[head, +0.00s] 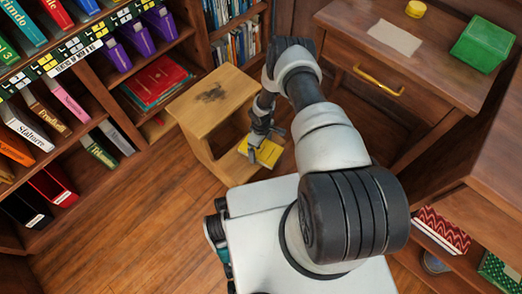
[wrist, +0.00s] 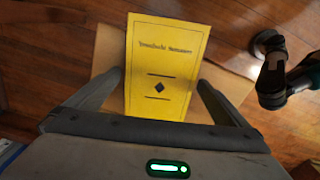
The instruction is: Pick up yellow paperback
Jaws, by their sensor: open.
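The yellow paperback (head: 264,153) lies flat on the lower step of a small wooden step stool (head: 217,100). In the wrist view the yellow paperback (wrist: 165,62) shows its cover, with dark title lettering and a small dark diamond. My gripper (head: 262,140) is directly over the book. In the wrist view my gripper (wrist: 155,88) is open, with one finger at each side of the book's near part. The near end of the book is hidden behind the gripper body. I cannot tell whether the fingers touch it.
A bookcase (head: 90,85) full of books stands at the left. A wooden desk (head: 390,60) at the right holds a green box (head: 483,40), a paper sheet (head: 395,37) and a yellow round item (head: 415,9). The wood floor (head: 120,210) at the left front is clear.

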